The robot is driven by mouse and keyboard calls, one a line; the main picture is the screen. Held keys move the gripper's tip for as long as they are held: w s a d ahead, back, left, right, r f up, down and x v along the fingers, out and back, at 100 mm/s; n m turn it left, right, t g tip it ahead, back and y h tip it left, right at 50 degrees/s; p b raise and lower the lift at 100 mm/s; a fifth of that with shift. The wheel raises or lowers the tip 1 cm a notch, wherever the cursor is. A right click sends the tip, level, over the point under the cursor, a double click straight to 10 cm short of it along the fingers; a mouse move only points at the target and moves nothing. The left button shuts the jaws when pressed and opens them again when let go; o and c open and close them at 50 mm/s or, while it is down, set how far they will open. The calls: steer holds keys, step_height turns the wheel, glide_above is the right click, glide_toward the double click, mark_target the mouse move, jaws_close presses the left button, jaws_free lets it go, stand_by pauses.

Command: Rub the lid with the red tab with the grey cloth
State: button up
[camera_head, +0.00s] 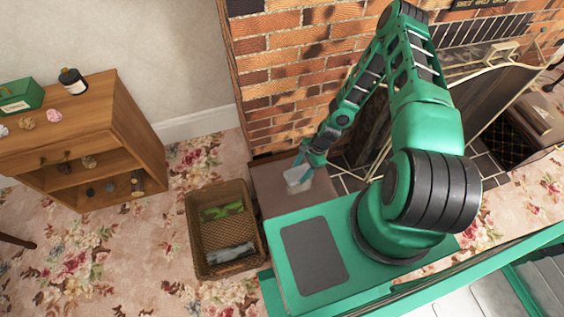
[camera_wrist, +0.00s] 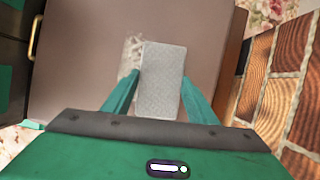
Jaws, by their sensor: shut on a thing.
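My gripper (camera_head: 304,170) is shut on the grey cloth (camera_head: 297,180), over a mauve-brown box lid (camera_head: 268,184) beside the brick fireplace. In the wrist view, the cloth (camera_wrist: 163,75) is a flat pale-grey rectangle between the two green fingers of my gripper (camera_wrist: 160,98). The lid (camera_wrist: 85,60) fills most of that view. A whitish smudge (camera_wrist: 130,52) shows on it just left of the cloth, partly hidden by it. The cloth seems to lie at the lid's surface; I cannot tell if it touches. I see no red tab on this lid.
A wicker basket (camera_head: 190,225) with green and grey items stands left of the box. A wooden shelf (camera_head: 125,120) is farther left. The brick wall (camera_head: 285,70) rises close behind the lid. Another box (camera_head: 541,118) stands at the far right.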

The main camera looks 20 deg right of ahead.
steer(key=shift+w+r, duration=0.15)
steer(key=shift+r, duration=3.75)
